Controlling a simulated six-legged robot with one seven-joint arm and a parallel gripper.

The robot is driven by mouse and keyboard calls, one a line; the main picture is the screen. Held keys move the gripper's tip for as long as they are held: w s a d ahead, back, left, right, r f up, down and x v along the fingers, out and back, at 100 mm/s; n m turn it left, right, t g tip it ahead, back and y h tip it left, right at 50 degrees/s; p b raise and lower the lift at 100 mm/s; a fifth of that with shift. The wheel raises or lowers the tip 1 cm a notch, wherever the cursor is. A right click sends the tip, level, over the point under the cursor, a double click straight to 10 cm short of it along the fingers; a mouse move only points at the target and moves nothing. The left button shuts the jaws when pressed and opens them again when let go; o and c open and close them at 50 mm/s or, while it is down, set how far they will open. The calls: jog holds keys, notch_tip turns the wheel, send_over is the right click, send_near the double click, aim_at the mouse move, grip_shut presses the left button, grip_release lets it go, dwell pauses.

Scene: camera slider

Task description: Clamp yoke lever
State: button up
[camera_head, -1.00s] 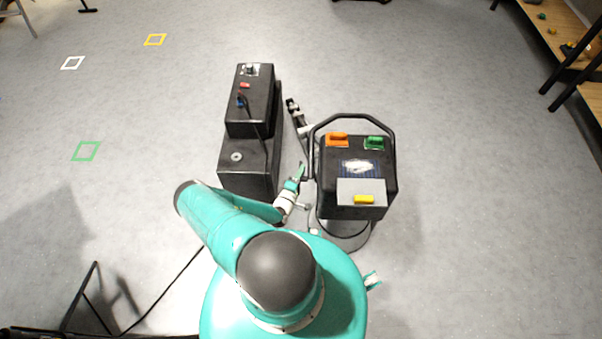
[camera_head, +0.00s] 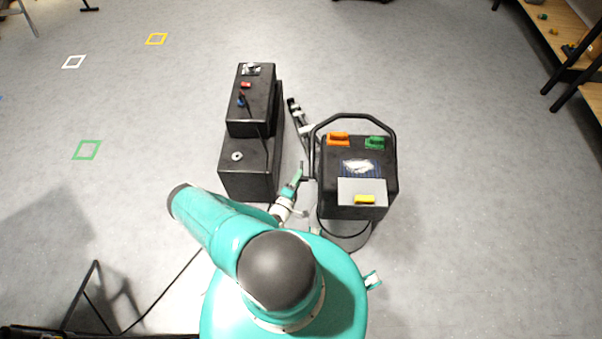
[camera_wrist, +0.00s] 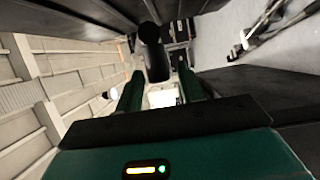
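My gripper (camera_head: 299,173) is in the narrow gap between the two black machines, close to the left side of the right-hand box. In the wrist view its two green fingers (camera_wrist: 160,88) are apart, so it is open. A dark rounded lever-like bar (camera_wrist: 155,58), probably the yoke lever, hangs between and just beyond the fingertips. I cannot tell whether either finger touches it. In the head view a short dark peg (camera_head: 308,179) shows beside the fingertips, at the side of the right-hand box.
The right-hand black box (camera_head: 328,190) has a looped bar (camera_head: 352,115) and orange (camera_head: 338,138), green (camera_head: 375,142) and yellow (camera_head: 364,199) parts on top. A stepped black machine (camera_head: 245,180) stands close on the left. Shelves (camera_head: 570,55) are far right. The floor around is mostly clear.

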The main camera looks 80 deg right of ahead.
jog(key=w+a, duration=0.2)
jog(key=a, duration=0.8)
jog(key=shift+f, duration=0.1)
